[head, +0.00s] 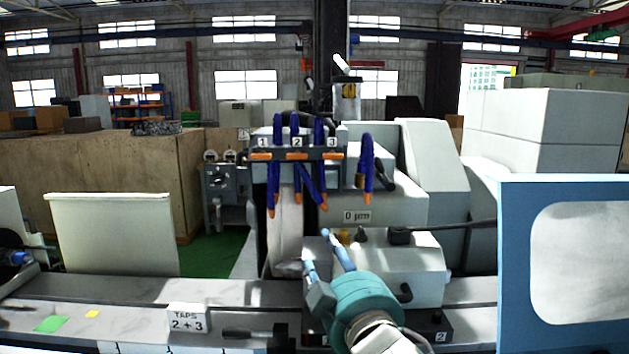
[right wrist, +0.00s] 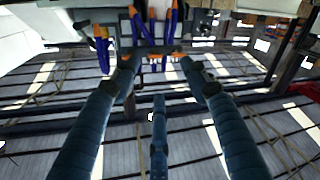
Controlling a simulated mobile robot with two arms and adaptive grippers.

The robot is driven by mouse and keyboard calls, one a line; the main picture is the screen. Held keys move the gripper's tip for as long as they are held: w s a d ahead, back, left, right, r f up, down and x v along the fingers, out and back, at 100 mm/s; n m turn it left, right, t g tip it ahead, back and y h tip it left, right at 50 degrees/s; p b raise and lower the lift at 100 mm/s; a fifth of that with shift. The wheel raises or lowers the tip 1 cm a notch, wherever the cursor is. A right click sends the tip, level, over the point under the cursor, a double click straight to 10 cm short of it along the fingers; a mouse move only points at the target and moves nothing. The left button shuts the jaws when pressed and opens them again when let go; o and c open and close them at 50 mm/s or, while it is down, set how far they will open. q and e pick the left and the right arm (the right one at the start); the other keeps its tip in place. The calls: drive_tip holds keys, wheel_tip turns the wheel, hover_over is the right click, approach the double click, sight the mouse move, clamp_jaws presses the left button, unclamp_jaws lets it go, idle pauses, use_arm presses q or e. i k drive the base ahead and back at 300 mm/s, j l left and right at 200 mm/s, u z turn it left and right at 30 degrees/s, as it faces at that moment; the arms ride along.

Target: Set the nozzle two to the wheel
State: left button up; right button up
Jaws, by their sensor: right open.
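Nozzle two is a blue hose with an orange tip under the "2" label (head: 297,143) on the black bar; hoses cross there, so I cannot tell its full line. Hose one (head: 273,178) hangs straight at the left. The grinding wheel (head: 285,235) is a pale upright disc behind and below the hoses. My right gripper (head: 320,249) is open and empty, below the hose tips and in front of the wheel. In the right wrist view its spread fingers (right wrist: 160,78) point towards the bar and blue hoses, touching none visibly. My left gripper is not in view.
A separate blue hose (head: 367,160) hangs to the right. A grey control box (head: 400,265) with knobs stands right of the wheel. A "TAPS 2 + 3" sign (head: 188,318) sits on the table front. A blue-framed door (head: 510,270) fills the right side.

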sight(304, 172)
drive_tip(key=i, duration=1.1)
